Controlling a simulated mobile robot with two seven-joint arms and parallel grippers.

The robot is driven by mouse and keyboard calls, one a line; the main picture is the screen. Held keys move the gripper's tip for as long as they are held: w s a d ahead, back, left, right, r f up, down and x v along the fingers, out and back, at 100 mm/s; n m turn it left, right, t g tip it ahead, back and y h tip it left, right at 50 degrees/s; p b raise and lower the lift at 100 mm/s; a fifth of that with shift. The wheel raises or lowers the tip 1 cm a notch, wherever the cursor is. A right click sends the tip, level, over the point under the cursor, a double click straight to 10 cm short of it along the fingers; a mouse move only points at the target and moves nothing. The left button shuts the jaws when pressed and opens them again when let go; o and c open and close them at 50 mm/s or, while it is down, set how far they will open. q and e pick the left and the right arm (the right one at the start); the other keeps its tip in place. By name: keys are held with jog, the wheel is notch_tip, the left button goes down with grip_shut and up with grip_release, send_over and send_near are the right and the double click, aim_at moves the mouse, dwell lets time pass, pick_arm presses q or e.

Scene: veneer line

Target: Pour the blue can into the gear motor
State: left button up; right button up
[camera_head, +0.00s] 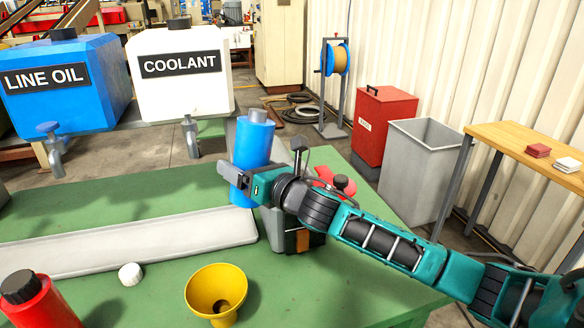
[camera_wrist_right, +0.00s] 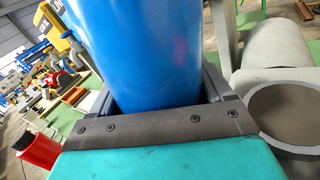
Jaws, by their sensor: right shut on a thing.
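The blue can (camera_head: 252,140) is in my right gripper (camera_head: 240,178), upright or nearly so, over the back part of the green table. Its blue side also fills the upper middle of the right wrist view (camera_wrist_right: 150,50), between the jaws. A grey machine body with a dark and orange front (camera_head: 305,240), perhaps the gear motor, stands just below and behind my right wrist, which hides much of it. In the right wrist view a grey round-mouthed part (camera_wrist_right: 285,112) lies right of the jaws. My left gripper is not in view.
A yellow funnel (camera_head: 215,290), a white cap (camera_head: 131,274) and a red bottle (camera_head: 38,303) stand at the table's front. A long grey tray (camera_head: 120,238) lies at left. Line oil (camera_head: 65,90) and coolant (camera_head: 180,85) tanks with taps stand behind.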

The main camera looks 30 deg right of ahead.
aim_at(245, 138)
jog(key=shift+d+r+n, duration=0.1)
jog(key=shift+r+n, duration=0.3)
jog(key=shift+r, duration=0.35)
jog(key=shift+f+n, duration=0.35)
jog(key=shift+n, duration=0.05)
jog(key=shift+d+f+n, duration=0.1)
jog(key=shift+n, duration=0.4)
notch_tip(245, 138, up, 6)
jog(key=shift+f, duration=0.1)
